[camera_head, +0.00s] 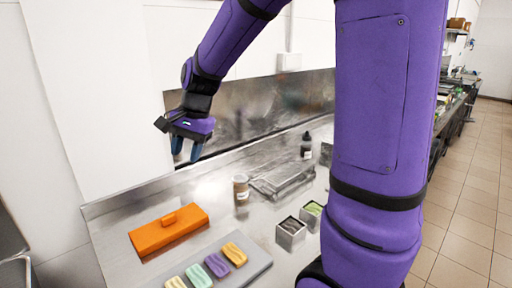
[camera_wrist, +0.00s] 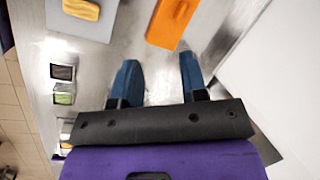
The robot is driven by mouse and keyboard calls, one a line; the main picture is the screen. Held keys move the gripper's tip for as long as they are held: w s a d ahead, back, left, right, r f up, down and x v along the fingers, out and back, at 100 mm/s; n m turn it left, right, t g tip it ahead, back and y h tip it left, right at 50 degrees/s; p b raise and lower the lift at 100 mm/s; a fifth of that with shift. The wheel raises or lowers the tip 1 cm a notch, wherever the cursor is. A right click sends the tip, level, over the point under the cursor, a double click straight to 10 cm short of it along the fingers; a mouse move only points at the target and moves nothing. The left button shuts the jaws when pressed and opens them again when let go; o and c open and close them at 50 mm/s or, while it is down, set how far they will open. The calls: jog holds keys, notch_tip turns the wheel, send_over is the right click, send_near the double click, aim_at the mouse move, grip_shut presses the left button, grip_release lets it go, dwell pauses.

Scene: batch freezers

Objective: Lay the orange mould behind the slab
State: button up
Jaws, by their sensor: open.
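The orange mould (camera_head: 160,236) is a flat block with a small raised grip on top. It lies on the steel counter behind the grey slab (camera_head: 247,272), close to its back edge. The slab carries several pastel wavy pieces in a row. In the wrist view the mould (camera_wrist: 164,30) is at the top, with the slab (camera_wrist: 90,28) to its left. My gripper (camera_head: 187,150) is raised above the back of the counter, apart from the mould. Its blue fingers (camera_wrist: 162,78) are spread with nothing between them.
Two small square containers (camera_head: 291,232) stand right of the slab. A brown-topped jar (camera_head: 241,187), a metal tray (camera_head: 282,180) and a dark bottle (camera_head: 306,146) stand farther back. A white wall panel (camera_head: 100,90) rises behind the counter's left part.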

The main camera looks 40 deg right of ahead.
jog(key=s+r+n+t+h, duration=0.1)
jog(key=s+r+n, duration=0.1)
jog(key=s, duration=0.5)
jog(key=s+d+r+n+t+h, duration=0.1)
jog(key=s+r+n, duration=0.2)
jog(key=s+n, duration=0.2)
jog(key=s+d+r+n+t+h, duration=0.1)
jog(key=s+r+n, duration=0.1)
jog(key=s, duration=0.8)
jog(key=shift+s+d+r+n, duration=0.2)
jog(key=shift+s+r+n, duration=0.1)
jog(key=shift+n, duration=0.6)
dwell(4.9)
